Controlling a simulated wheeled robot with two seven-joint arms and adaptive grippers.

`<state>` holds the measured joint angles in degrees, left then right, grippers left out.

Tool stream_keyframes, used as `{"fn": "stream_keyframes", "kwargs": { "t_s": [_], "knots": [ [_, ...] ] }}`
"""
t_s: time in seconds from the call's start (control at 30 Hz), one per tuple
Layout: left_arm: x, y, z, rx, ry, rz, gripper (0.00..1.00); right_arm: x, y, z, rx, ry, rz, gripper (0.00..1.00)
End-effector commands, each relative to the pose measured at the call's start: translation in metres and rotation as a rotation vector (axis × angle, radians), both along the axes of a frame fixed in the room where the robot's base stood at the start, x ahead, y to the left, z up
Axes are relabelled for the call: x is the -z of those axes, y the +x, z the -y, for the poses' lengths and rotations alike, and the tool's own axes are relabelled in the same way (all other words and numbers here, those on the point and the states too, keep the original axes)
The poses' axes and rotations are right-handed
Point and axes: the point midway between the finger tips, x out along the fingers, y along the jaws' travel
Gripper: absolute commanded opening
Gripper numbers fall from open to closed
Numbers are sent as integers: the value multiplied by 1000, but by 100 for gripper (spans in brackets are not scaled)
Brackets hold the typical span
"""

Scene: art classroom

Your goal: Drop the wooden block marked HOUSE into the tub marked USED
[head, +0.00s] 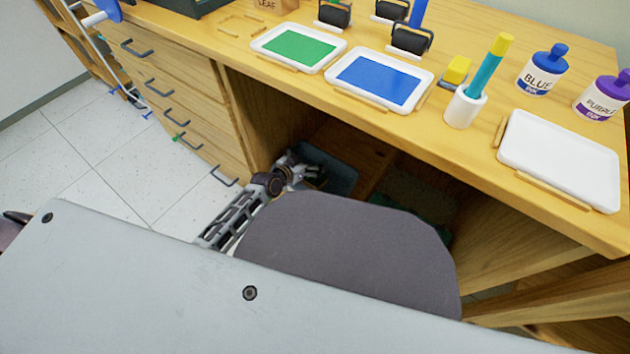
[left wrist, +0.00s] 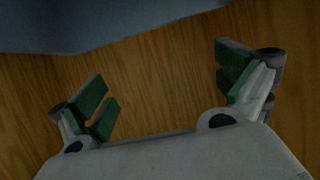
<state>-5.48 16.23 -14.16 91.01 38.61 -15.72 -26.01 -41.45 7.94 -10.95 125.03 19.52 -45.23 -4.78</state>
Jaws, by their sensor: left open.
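My left gripper (head: 308,172) reaches into the dark space under the wooden counter. In the left wrist view it is open (left wrist: 165,90), its green-padded fingers wide apart with nothing between them. A grey-blue tub (head: 340,168) stands under the counter right by the gripper. A blue-grey surface, probably this tub, crosses the top of the left wrist view (left wrist: 90,30). No marking on the tub can be read, and its contents are too dark to tell. I do not see the block marked HOUSE.
The wooden counter (head: 235,50) overhangs the gripper, with drawers (head: 170,100) to its left. On top are a block marked LEAF (head: 272,5), green (head: 300,47) and blue (head: 378,80) trays, a white tray (head: 560,160), rollers and paint bottles.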

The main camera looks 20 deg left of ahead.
Motion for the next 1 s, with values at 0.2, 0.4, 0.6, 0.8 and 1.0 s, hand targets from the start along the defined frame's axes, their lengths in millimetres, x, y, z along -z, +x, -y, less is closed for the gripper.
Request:
{"fn": "stream_keyframes", "kwargs": {
  "t_s": [0.2,0.4,0.6,0.8,1.0],
  "knots": [
    [-7,-18,-6,1,1,-1,100,0,1,0,0,0,1,18],
    [-14,-33,-12,0,1,-1,100,0,1,0,0,0,1,18],
    [-21,-48,-18,1,2,0,100,-1,1,0,0,0,1,18],
    [-28,-63,-24,0,1,0,100,-1,1,0,0,0,1,18],
    [-34,-77,-29,1,2,0,100,-1,1,0,0,0,1,18]
  ]
}}
